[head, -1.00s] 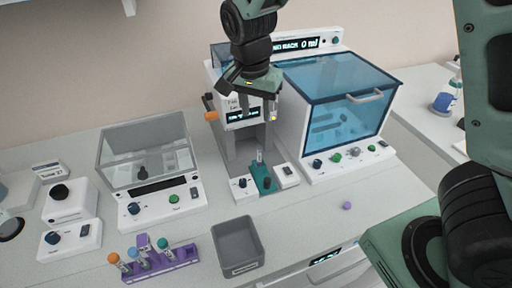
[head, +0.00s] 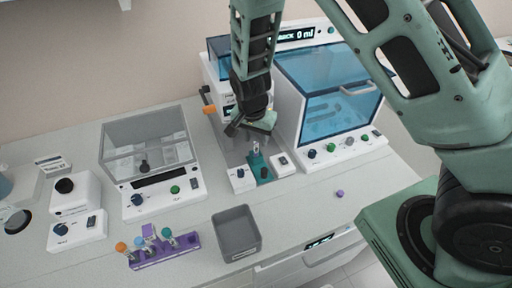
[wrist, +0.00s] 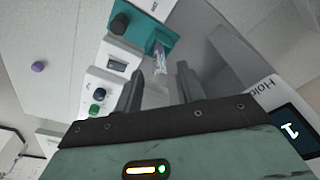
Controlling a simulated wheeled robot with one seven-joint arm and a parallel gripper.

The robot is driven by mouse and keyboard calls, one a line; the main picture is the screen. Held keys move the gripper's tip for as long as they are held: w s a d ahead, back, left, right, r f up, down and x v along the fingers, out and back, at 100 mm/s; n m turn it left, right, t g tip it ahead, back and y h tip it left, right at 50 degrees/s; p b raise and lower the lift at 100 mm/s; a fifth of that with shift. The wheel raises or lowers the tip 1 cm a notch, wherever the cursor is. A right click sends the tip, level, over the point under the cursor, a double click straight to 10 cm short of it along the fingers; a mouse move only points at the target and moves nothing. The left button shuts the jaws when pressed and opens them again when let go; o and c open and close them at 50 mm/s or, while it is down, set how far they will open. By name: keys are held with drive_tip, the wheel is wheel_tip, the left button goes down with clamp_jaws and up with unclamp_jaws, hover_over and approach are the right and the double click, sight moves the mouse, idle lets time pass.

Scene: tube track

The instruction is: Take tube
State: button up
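A small clear tube without a visible cap stands in a teal holder (head: 261,168) at the front of the white machine. The tube (head: 256,149) also shows in the wrist view (wrist: 160,60), beyond my fingertips, with the teal holder (wrist: 148,30) behind it. My gripper (head: 252,128) is just above and behind the tube in the head view. In the wrist view my gripper (wrist: 160,80) has its two dark fingers apart with nothing between them. The tube lies roughly in line with the gap; I see no contact.
A purple rack (head: 165,254) with several capped tubes and a grey bin (head: 236,234) stand at the front. A purple cap (head: 339,194) lies on the bench. The blue-windowed cabinet (head: 325,95) stands close right of my gripper, and a clear-lidded device (head: 150,150) stands left.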

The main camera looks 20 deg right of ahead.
drive_tip(key=shift+w+d+f+p, duration=0.15)
drive_tip(key=shift+f+p, duration=0.15)
drive_tip(key=shift+f, duration=0.55)
drive_tip(key=shift+w+d+f+p, duration=0.1)
drive_tip(key=shift+f+p, duration=0.15)
drive_tip(key=shift+f, duration=0.6)
drive_tip(key=c, duration=0.8)
drive_tip(key=shift+c, duration=0.2)
wheel_tip(320, 180, up, 18)
drive_tip(key=b, duration=0.4)
drive_tip(key=shift+b, duration=0.3)
